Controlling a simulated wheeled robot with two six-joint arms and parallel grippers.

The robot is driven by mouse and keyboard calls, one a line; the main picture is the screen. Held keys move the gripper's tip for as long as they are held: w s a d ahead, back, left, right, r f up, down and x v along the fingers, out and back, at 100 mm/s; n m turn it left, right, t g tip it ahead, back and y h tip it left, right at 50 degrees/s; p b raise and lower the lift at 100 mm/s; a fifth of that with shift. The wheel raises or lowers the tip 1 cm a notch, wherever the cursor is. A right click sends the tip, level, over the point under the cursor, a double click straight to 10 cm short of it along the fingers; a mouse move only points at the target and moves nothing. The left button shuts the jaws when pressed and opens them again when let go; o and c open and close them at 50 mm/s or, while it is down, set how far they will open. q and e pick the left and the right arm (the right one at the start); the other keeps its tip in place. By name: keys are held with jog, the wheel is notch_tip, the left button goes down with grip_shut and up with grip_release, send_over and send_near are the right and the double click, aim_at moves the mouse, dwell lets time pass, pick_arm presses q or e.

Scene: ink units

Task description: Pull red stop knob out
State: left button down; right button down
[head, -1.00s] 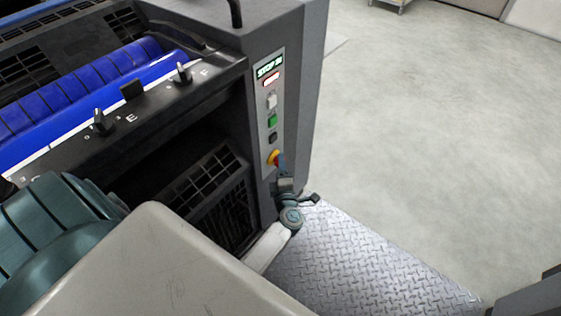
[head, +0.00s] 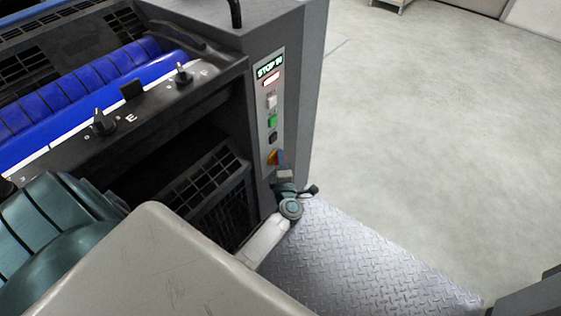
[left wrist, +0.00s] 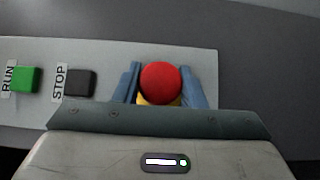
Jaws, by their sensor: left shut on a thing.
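The red stop knob (left wrist: 161,82) is a round red cap on a yellow base (left wrist: 146,100) at the low end of the light control strip. It also shows in the head view (head: 271,158), mostly covered by my gripper. My left gripper (left wrist: 160,84) has its two blue fingers on either side of the knob, shut on it. In the head view the left gripper (head: 281,160) reaches the strip from below. A lit sign (head: 270,66) above reads "STOP IN". My right gripper is not in view.
The control strip (head: 272,90) also carries a green RUN button (left wrist: 26,80) and a dark STOP button (left wrist: 79,83) beside the knob. The dark machine housing (head: 310,70) stands around it. Diamond-plate flooring (head: 350,265) and open floor (head: 430,120) lie to the right.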

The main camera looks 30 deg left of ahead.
pick_arm(q)
jog(key=shift+d+f, duration=0.1)
jog(key=shift+d, duration=0.65)
jog(key=c, duration=0.9)
grip_release()
jog(key=shift+d, duration=0.15)
jog(key=v, duration=1.1)
